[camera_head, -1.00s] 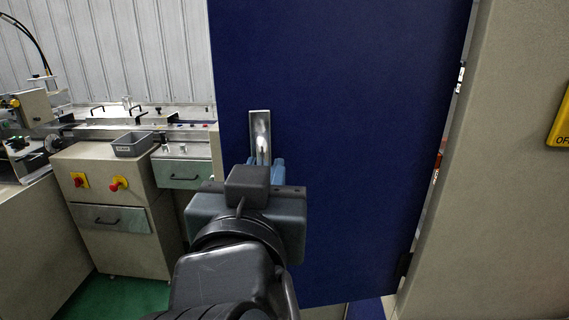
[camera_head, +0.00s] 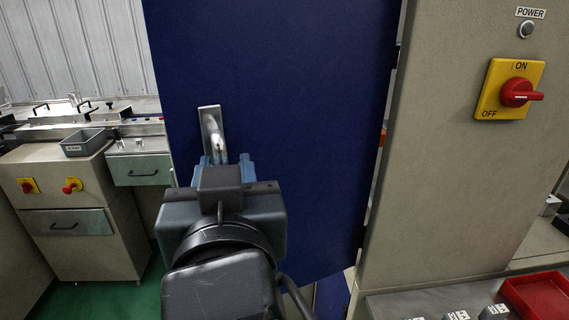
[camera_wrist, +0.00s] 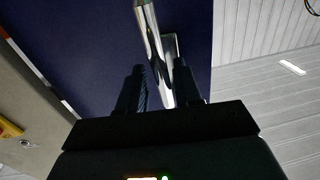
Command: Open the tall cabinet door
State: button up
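The tall cabinet door (camera_head: 290,80) is a large dark blue panel filling the middle of the head view. It stands ajar, with a narrow gap along its right, hinged edge. Its silver handle (camera_head: 211,130) sits on a plate near the left edge. My gripper (camera_head: 226,163) is at the handle's lower end. The exact finger contact is dark and hard to see.
Right of the door is a beige machine post (camera_head: 425,150) with a yellow-and-red power switch (camera_head: 508,88). A red tray (camera_head: 540,293) lies at the lower right. A beige bench (camera_head: 80,250) with a grey bin (camera_head: 84,144) stands at left. Green floor (camera_head: 110,299) shows between.

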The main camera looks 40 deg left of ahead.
jog(key=shift+s, duration=0.1)
jog(key=p+v, duration=0.1)
jog(key=v, duration=0.6)
jog(key=shift+s+d, duration=0.2)
jog(key=shift+d, duration=0.1)
dwell(0.3)
jog(key=d+f+m+t+h, duration=0.2)
jog(key=d+f+m+h, duration=0.35)
jog(key=d+f, duration=1.35)
jog(key=s+d+m+h, duration=0.1)
jog(key=s+d+h, duration=0.1)
jog(key=s+d, duration=0.4)
jog(key=s+d+f+m+h, duration=0.1)
jog(key=s+d+h, duration=0.2)
jog(key=s+d, duration=0.3)
jog(key=s+d+f+m+h, duration=0.1)
jog(key=s+d+h, duration=0.1)
jog(key=s+d, duration=0.4)
jog(key=shift+d+f+m+h, duration=0.2)
jog(key=shift+d+m+h, duration=0.05)
jog(key=shift+d, duration=1.45)
